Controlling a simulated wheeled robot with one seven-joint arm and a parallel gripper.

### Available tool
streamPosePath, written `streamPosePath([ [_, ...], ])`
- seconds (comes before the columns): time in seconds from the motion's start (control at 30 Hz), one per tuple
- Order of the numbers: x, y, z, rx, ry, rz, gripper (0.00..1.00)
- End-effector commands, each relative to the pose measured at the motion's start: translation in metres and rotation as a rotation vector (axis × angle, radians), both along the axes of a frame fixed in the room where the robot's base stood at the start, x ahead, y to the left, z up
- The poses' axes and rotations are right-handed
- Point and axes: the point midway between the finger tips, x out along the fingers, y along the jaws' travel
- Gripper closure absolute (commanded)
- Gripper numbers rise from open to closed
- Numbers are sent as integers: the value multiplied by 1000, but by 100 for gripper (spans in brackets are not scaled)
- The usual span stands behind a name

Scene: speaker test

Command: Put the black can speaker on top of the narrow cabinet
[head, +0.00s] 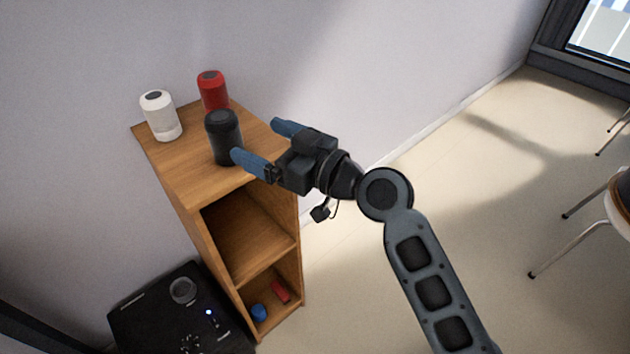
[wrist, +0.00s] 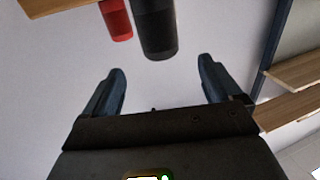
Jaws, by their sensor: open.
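The black can speaker (head: 223,139) stands upright on the wooden top of the narrow cabinet (head: 195,188), towards its front. In the wrist view the black speaker (wrist: 155,28) lies just past the fingertips, between their lines, cut off by the top edge. My gripper (head: 256,140) is open and empty, with blue fingers pointing at the speaker. In the head view the nearer fingertip overlaps the speaker's lower right edge; I cannot tell whether it touches. The gripper also shows in the wrist view (wrist: 161,66).
A white can speaker (head: 160,116) and a red one (head: 212,91) stand behind on the same top. The cabinet's open shelves hold a small blue thing (head: 259,312) and a red one (head: 281,291). A black box-like device (head: 165,315) stands at lower left. Floor at right is largely clear.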

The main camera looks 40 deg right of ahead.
Motion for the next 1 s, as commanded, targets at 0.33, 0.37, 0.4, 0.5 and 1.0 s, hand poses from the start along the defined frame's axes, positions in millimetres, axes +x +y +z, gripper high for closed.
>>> streamPosePath([
  [0.33, -17, 3, -20, 15, 37, -31, 8],
  [0.37, -24, 4, -27, 19, 51, -43, 8],
  [0.4, -36, 5, -38, 26, 71, -64, 8],
  [0.5, -73, 8, -66, 42, 128, -124, 8],
  [1.0, -282, 16, -107, 11, 267, -313, 8],
])
